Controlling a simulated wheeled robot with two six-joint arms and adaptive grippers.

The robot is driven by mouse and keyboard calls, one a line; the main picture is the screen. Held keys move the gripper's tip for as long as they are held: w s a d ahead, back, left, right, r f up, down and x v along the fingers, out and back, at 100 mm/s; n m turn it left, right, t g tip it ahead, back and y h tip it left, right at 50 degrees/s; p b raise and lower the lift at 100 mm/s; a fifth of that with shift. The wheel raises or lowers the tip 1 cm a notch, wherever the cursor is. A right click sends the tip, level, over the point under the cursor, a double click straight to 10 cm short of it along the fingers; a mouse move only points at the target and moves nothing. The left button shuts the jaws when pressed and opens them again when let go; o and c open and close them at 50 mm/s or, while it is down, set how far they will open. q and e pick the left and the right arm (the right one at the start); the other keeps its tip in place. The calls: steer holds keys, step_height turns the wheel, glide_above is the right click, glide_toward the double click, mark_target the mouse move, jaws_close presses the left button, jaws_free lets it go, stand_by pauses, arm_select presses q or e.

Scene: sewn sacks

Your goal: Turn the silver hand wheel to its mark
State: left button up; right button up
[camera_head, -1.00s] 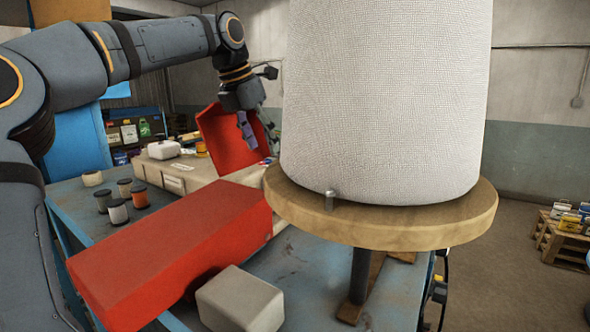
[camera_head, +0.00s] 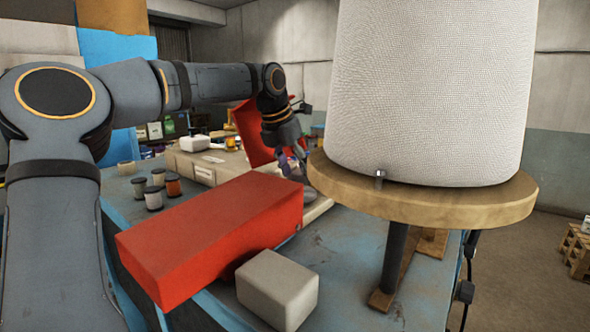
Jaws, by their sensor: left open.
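My left gripper (camera_head: 296,167) reaches down beside the upright red part (camera_head: 259,130) of what looks like a sewing machine. Its fingers are small and partly hidden behind the round wooden disc, with no object visible between them. My right gripper is not in view.
A large white thread cone (camera_head: 430,90) stands on the wooden disc (camera_head: 420,205), blocking the right side. Several small spools (camera_head: 153,197) stand on the blue table (camera_head: 345,250) at left. A pale grey block (camera_head: 277,290) lies in front. A pallet (camera_head: 577,250) is at far right.

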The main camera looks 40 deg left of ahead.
arm_select(q)
steer(key=shift+w+d, duration=0.1)
steer(key=shift+c, duration=1.2)
steer(key=shift+w+f, duration=0.1)
steer(key=shift+w, duration=0.05)
steer(key=shift+c, duration=1.3)
steer(key=c, duration=0.6)
steer(key=shift+r+m+h+p, duration=0.35)
steer(key=shift+m+p, duration=0.15)
steer(key=shift+p, duration=0.65)
steer(key=shift+f+m, duration=0.25)
steer(key=shift+m, duration=0.25)
steer(key=shift+w+f+m, duration=0.1)
steer(key=shift+f+m, duration=0.1)
steer(key=shift+m, duration=0.1)
steer(key=shift+r+h, duration=0.1)
steer(key=shift+h, duration=0.15)
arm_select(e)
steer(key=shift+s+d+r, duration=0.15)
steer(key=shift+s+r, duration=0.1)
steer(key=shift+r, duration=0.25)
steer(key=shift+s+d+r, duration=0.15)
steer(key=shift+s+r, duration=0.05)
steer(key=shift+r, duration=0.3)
